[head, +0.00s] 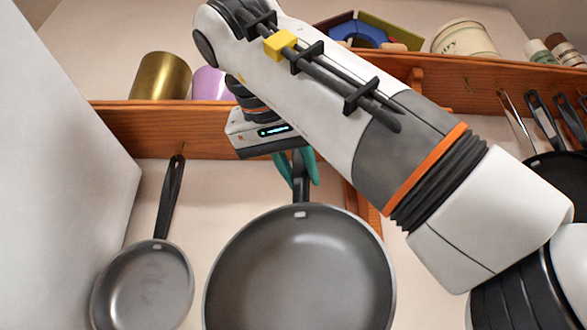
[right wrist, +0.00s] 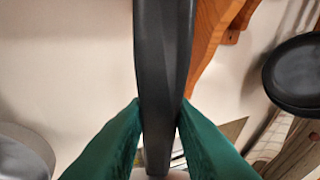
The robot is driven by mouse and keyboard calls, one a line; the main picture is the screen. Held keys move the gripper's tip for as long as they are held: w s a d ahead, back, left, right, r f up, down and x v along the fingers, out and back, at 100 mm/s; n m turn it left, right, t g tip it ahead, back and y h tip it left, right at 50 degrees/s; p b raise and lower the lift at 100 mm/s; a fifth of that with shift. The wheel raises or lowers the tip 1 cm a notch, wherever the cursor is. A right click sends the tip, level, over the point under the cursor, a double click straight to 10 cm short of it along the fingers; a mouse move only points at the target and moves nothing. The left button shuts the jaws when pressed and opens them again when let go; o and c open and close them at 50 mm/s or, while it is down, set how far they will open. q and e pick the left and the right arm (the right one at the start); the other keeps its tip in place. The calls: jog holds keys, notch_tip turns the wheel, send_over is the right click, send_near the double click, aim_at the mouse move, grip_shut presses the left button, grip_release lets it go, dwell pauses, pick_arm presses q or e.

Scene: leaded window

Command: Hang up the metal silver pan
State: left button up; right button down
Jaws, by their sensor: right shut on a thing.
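The metal silver pan (head: 301,270) is large and grey, with a black handle pointing up, and is in the lower middle of the head view. My right gripper (head: 299,172) has teal fingers shut on its black handle. In the right wrist view the handle (right wrist: 162,70) runs between the two teal fingers (right wrist: 160,130). The pan faces the camera in front of the wall, below the wooden shelf rail (head: 120,116). The top of the handle is hidden behind my wrist, so I cannot tell whether it touches a hook. My left gripper is not in view.
A smaller silver pan (head: 145,283) hangs at left from a hook on the rail. Dark pans (head: 562,175) and utensils hang at right. A gold cup (head: 160,77), a purple cup (head: 208,82) and a cream pot (head: 465,40) stand on the shelf. A grey panel (head: 60,180) borders the left.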

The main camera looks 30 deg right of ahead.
jog(key=w+d+p, duration=0.5)
jog(key=w+d, duration=0.2)
jog(key=w, duration=0.2)
jog(key=shift+w+r+p, duration=0.2)
jog(key=shift+p, duration=0.2)
dwell(1.0)
dwell(0.7)
grip_release()
jog(key=shift+f, duration=0.1)
dwell(0.4)
jog(key=shift+a, duration=0.1)
